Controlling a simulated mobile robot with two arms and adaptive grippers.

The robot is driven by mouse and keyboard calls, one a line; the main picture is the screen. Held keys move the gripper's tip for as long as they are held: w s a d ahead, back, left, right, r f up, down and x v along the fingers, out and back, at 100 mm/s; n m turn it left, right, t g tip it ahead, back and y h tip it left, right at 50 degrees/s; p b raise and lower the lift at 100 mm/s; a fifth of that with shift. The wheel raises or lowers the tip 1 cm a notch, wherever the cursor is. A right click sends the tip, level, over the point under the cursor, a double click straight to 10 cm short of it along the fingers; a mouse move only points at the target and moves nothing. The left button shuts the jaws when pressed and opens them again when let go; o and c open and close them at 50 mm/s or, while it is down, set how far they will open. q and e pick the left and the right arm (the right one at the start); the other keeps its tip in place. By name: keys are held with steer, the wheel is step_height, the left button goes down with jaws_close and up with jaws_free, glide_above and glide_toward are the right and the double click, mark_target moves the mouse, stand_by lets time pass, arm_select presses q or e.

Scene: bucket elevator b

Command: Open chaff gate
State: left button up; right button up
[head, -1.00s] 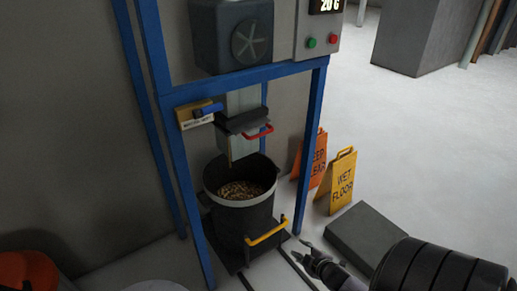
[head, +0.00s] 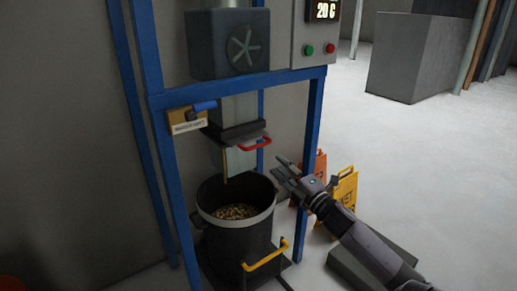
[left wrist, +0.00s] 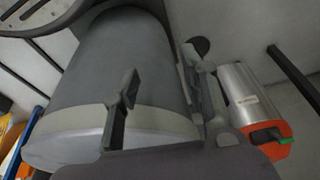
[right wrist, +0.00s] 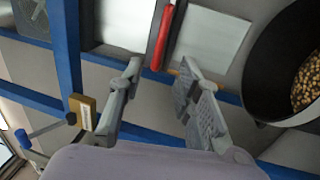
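A red handle (head: 253,144) sits on the front of a dark slide gate (head: 234,131) under the chute, above a black bucket of grain (head: 238,240). The label is too small to read, so which part is the chaff gate is unclear. My right gripper (head: 281,170) is open and empty, right of and below the red handle. In the right wrist view the red handle (right wrist: 163,38) lies ahead, in line with the finger gap. My left gripper (left wrist: 162,75) is open and empty.
Blue frame posts (head: 312,140) flank the chute. A yellow bar handle (head: 265,256) stands low before the bucket. Orange (head: 320,165) and yellow (head: 347,187) floor signs and a low grey block (head: 345,275) are near my right arm. Open floor lies right.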

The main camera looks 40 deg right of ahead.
mark_target(258, 146)
arm_select(q)
steer(key=shift+b+v, duration=0.65)
steer(key=shift+v, duration=1.1)
arm_select(e)
steer(key=shift+w+d+r, duration=0.2)
steer(key=shift+w+r, duration=0.15)
steer(key=shift+w, duration=1.6)
steer(key=shift+w+d+r, duration=0.25)
steer(key=shift+w+r, duration=0.1)
steer(key=shift+w, duration=1.65)
steer(key=shift+w+d+r, duration=0.2)
steer(key=shift+w+r, duration=0.15)
steer(key=shift+w, duration=1.6)
jaws_close()
